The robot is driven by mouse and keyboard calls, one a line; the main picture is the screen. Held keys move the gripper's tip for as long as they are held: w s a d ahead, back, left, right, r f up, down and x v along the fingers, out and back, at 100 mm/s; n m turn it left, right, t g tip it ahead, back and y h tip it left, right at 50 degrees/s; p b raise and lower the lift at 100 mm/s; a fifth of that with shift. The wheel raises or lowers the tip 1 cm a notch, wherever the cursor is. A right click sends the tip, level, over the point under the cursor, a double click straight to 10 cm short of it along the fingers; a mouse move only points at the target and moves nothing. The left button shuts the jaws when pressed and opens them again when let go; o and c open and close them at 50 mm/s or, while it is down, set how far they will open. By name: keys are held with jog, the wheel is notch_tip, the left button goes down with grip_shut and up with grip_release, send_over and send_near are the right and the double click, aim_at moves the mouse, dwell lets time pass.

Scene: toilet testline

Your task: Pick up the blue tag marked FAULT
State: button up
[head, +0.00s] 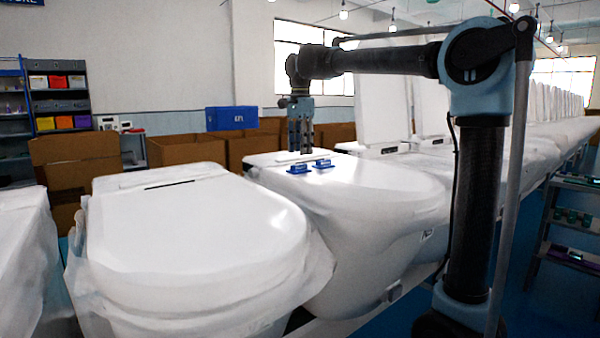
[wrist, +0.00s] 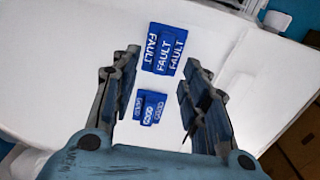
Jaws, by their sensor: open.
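The blue tag marked FAULT (wrist: 165,50) lies on a white surface in the wrist view, with the word in white on several faces. A smaller blue tag marked GOOD (wrist: 151,107) lies nearer the palm. My gripper (wrist: 160,63) is open and empty, pointing down. The FAULT tag appears between and just beyond its fingertips, and neither finger appears to touch it. In the head view two blue tags, one on the left (head: 299,168) and one on the right (head: 322,163), sit on a wrapped toilet's lid; their words are too small to read. My gripper (head: 300,152) hangs just above and behind them.
The wrapped toilet (head: 390,190) bearing the tags stands beside another wrapped toilet (head: 190,225) at left. Cardboard boxes (head: 185,152) and a blue bin (head: 231,118) stand behind. A raised white lid (head: 382,105) rises right of the gripper. The lid around the tags is mostly clear.

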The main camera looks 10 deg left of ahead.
aim_at(299, 168)
jog(key=shift+a+f, duration=0.15)
jog(key=shift+f, duration=1.25)
jog(key=shift+a+f, duration=0.1)
jog(key=shift+f, duration=1.25)
jog(key=c, duration=1)
